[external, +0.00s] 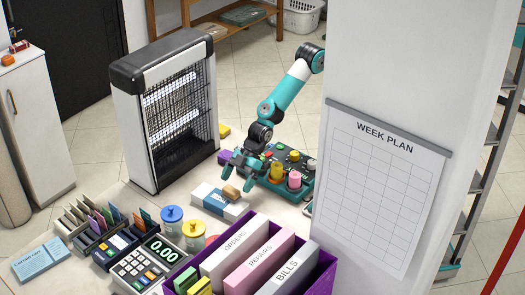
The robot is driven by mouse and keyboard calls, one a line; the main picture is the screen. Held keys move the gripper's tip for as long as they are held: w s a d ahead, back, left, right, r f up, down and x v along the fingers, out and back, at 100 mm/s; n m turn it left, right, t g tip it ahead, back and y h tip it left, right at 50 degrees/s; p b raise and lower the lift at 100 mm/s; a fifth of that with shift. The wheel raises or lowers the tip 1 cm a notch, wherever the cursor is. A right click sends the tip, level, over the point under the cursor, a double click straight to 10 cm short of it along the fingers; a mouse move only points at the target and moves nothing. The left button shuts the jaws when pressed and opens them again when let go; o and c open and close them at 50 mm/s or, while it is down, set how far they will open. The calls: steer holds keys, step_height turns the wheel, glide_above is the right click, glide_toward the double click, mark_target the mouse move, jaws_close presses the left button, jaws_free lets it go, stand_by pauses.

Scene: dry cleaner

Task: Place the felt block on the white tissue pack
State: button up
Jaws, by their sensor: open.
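A small tan block (231,192), which looks like the felt block, rests on top of the white tissue pack (235,211) near its right end. The pack is white with a blue part and lies flat on the counter. My gripper (238,180) is open just above and behind the block, its fingers pointing down and apart. From this view I cannot tell whether a finger still touches the block.
A tall lamp unit with a grille (165,120) stands left of the pack. A white pillar (345,60) closes off the right.

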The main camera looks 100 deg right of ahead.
step_height(320, 180, up, 7)
steer(key=s+d+r+g, duration=0.2)
steer(key=s+d+r, duration=0.5)
steer(key=d, duration=0.3)
steer(key=s+d+g, duration=0.1)
steer(key=s+d, duration=0.5)
steer(key=s, duration=0.3)
steer(key=s+d+r+m+g+h, duration=0.1)
steer(key=s+d+g, duration=0.1)
steer(key=s+d, duration=0.4)
steer(key=s+d+r+m+g+h, duration=0.1)
steer(key=s+d, duration=0.5)
steer(key=s, duration=0.8)
steer(key=shift+d+b, duration=0.2)
steer(key=shift+b, duration=0.1)
